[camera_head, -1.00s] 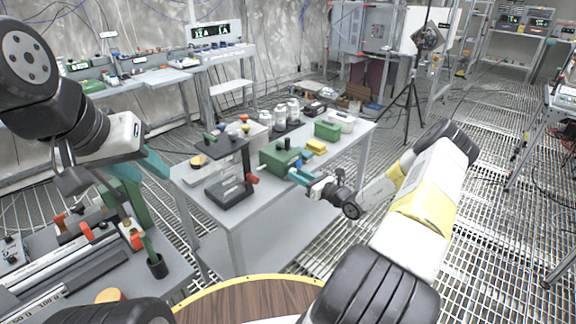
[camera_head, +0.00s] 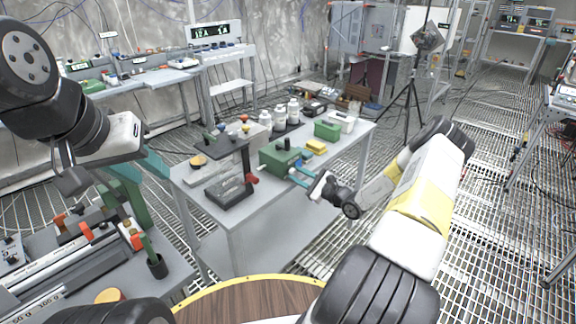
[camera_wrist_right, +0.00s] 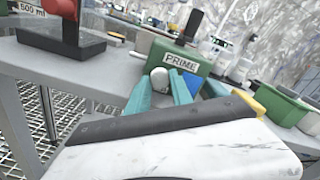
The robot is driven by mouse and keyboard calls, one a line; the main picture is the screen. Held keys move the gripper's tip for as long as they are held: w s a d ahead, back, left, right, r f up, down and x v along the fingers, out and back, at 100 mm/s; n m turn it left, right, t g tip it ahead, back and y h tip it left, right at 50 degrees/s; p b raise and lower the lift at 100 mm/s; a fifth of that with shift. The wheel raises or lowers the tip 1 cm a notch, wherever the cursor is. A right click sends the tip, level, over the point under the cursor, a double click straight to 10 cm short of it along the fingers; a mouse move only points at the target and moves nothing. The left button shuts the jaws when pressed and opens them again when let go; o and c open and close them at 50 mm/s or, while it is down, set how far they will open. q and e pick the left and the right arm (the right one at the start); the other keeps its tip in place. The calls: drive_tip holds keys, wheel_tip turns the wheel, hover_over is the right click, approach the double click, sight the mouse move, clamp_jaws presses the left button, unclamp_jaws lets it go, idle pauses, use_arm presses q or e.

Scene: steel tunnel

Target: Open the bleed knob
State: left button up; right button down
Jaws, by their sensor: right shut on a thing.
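The green box labelled PRIME (camera_wrist_right: 180,62) stands on the grey bench, and it also shows in the head view (camera_head: 281,158). A round pale knob (camera_wrist_right: 158,76) on its front sits between the teal fingers of my right gripper (camera_wrist_right: 161,92). The right gripper is shut on this knob; it also shows in the head view (camera_head: 301,178). A blue part (camera_wrist_right: 191,82) beside the knob is partly hidden by a finger. No label for the bleed knob is readable. My left gripper (camera_head: 150,163) is at the left, away from the box; its finger gap is unclear.
A dark stand with a red part (camera_head: 231,184) is left of the box. A yellow block (camera_head: 316,146), a smaller green box (camera_head: 327,130) and white bottles (camera_head: 280,117) stand behind. A cluttered cart (camera_head: 170,275) is at lower left. Grated floor is open at right.

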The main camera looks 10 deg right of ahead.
drive_tip(key=shift+s+f, duration=0.1)
drive_tip(key=shift+f, duration=0.1)
idle(0.3)
drive_tip(key=c, duration=1.1)
unclamp_jaws()
drive_tip(key=shift+r, duration=0.1)
drive_tip(key=v, duration=0.7)
drive_tip(key=shift+s+d, duration=0.25)
drive_tip(key=shift+d, duration=0.05)
